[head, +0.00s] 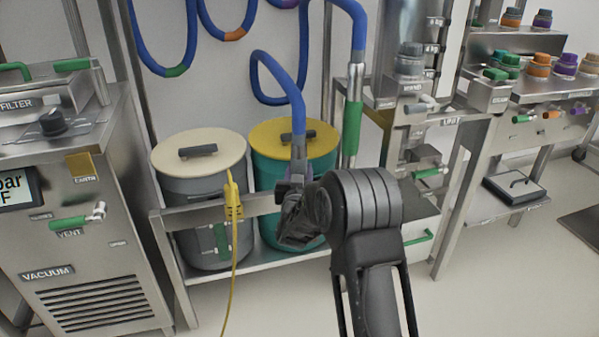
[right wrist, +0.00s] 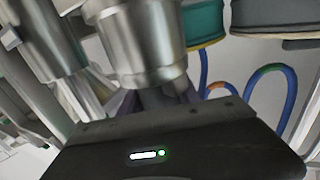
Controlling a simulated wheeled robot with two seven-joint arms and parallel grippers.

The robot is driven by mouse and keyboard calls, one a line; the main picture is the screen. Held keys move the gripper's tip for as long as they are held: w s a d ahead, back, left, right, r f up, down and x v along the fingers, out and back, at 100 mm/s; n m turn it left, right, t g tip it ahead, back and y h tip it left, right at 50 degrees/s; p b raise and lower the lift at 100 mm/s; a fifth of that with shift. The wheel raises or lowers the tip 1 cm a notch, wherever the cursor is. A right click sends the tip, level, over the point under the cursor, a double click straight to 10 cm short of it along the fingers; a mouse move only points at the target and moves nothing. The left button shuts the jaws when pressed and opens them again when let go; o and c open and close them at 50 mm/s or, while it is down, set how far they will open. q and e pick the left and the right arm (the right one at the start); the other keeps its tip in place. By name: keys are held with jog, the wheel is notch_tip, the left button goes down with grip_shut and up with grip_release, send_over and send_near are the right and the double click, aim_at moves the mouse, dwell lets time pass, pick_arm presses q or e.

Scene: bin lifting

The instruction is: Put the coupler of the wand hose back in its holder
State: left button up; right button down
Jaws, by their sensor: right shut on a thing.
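The coupler (head: 299,148) is a grey metal cylinder at the lower end of a looped blue hose (head: 296,112). My right gripper (head: 296,182) is shut on it and holds it upright in front of the yellow-lidded bin. In the right wrist view the coupler (right wrist: 140,50) is a large shiny cylinder just beyond the dark gripper body. The wand (head: 352,112), with a green grip, stands upright to the right of it. A steel unit labelled WAND (head: 412,87) is further right; I cannot tell which part is the coupler's holder. My left gripper is out of view.
A teal bin with a yellow lid (head: 270,138) and a grey bin with a cream lid (head: 188,165) stand on a low steel rack behind my arm. A yellow plug and cable (head: 233,200) hang from the rack rail. A vacuum cabinet (head: 90,260) is at left.

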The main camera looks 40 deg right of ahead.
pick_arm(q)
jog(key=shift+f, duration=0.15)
pick_arm(e)
jog(key=shift+f, duration=0.1)
jog(key=c, duration=0.8)
grip_release()
jog(key=shift+o, duration=0.2)
jog(key=shift+f, duration=0.1)
jog(key=shift+v, duration=0.8)
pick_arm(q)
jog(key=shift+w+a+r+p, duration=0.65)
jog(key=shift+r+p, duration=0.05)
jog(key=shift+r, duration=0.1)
pick_arm(e)
jog(key=v, duration=0.6)
jog(key=shift+s, duration=0.15)
